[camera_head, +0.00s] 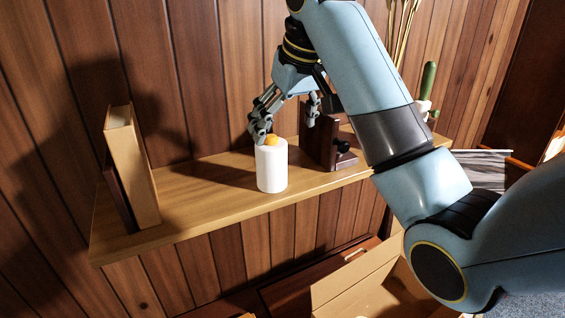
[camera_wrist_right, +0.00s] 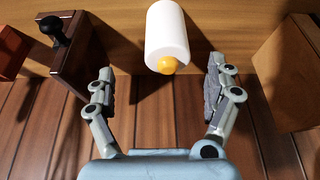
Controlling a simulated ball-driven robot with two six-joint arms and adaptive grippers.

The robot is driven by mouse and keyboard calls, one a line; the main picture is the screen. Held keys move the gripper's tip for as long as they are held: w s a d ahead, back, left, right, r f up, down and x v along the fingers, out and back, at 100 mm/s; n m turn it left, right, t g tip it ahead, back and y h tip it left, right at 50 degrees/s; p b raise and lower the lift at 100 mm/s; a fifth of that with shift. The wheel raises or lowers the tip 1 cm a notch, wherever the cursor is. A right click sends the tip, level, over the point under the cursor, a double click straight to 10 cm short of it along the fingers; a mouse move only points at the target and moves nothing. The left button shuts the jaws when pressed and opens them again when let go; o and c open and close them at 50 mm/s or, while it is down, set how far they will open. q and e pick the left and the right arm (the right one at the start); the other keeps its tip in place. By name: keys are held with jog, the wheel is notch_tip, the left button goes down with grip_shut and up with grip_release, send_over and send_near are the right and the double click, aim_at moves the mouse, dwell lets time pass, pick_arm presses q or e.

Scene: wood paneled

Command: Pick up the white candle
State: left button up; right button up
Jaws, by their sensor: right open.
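The white candle (camera_head: 271,167) stands upright on a wooden wall shelf (camera_head: 200,203), a yellow-orange tip on its top. In the right wrist view the candle (camera_wrist_right: 167,32) shows at the top centre, its yellow tip toward me. My right gripper (camera_head: 288,122) is open above and behind the candle in the head view. In the right wrist view its two fingers (camera_wrist_right: 158,85) are spread to either side of the candle's line, with nothing between the pads. No contact with the candle is clear. My left gripper is not in view.
A dark wooden block with a black knob (camera_head: 325,140) stands close to the candle's right. Books (camera_head: 133,165) stand at the shelf's left end. A green plant-like object (camera_head: 427,82) is at the right. Below is an open cardboard box (camera_head: 350,280). Shelf between books and candle is clear.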

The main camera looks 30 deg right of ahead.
aim_at(277, 145)
jog(key=x, duration=0.4)
jog(key=shift+a, duration=0.4)
jog(key=shift+w+d+f, duration=0.1)
jog(key=shift+w+f, duration=0.05)
jog(key=shift+f, duration=0.15)
jog(key=shift+w+f+p, duration=0.1)
jog(key=shift+f+p, duration=0.2)
jog(key=shift+f, duration=0.05)
jog(key=x, duration=0.1)
jog(key=p+x, duration=0.1)
jog(key=x, duration=0.1)
jog(key=shift+w+a+f, duration=0.1)
jog(key=shift+a+f, duration=0.15)
jog(key=shift+w+d+f, duration=0.1)
jog(key=shift+w+f, duration=0.1)
jog(key=shift+f, duration=0.25)
jog(key=c, duration=0.7)
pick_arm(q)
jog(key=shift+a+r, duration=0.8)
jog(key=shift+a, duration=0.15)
pick_arm(e)
jog(key=c, duration=0.7)
